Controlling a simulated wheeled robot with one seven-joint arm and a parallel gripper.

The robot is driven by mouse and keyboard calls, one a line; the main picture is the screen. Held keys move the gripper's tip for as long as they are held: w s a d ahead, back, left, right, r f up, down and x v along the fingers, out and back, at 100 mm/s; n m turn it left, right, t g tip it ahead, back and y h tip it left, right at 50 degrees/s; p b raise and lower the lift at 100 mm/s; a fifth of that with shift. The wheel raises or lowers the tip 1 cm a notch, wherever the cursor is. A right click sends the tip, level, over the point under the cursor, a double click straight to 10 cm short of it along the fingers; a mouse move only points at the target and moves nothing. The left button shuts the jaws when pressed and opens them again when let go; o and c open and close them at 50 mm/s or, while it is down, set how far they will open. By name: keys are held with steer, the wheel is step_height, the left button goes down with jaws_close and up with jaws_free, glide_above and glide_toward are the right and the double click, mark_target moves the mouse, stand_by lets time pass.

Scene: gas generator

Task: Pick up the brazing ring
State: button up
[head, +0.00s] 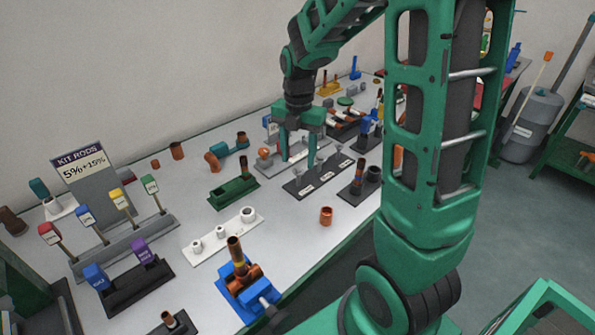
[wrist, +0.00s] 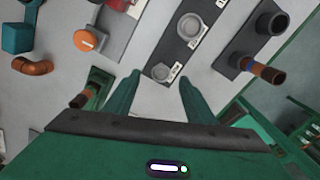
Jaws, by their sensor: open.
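Several pale rings of different sizes lie in a row on a dark labelled strip (head: 300,188), which also shows in the wrist view (wrist: 207,14). They look like brazing rings; I cannot read their labels. The smallest ring (wrist: 161,72) is at the near end of the row in the wrist view, just beyond and between my fingertips. A larger ring (wrist: 190,25) lies farther up the strip. My gripper (head: 298,158) points down over the strip, open with nothing between its fingers. Its fingers (wrist: 159,84) partly hide the strip in the head view.
A dark block with upright fittings (wrist: 260,35) stands right of the strip. A green fixture (head: 233,191) holding a pipe is to the left. A white strip with white fittings (head: 222,238) and a loose copper piece (head: 326,216) are nearer. Bare table lies between them.

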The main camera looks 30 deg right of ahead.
mark_target(298, 168)
steer(key=shift+f, duration=1.3)
steer(key=shift+f, duration=0.25)
steer(key=c, duration=0.8)
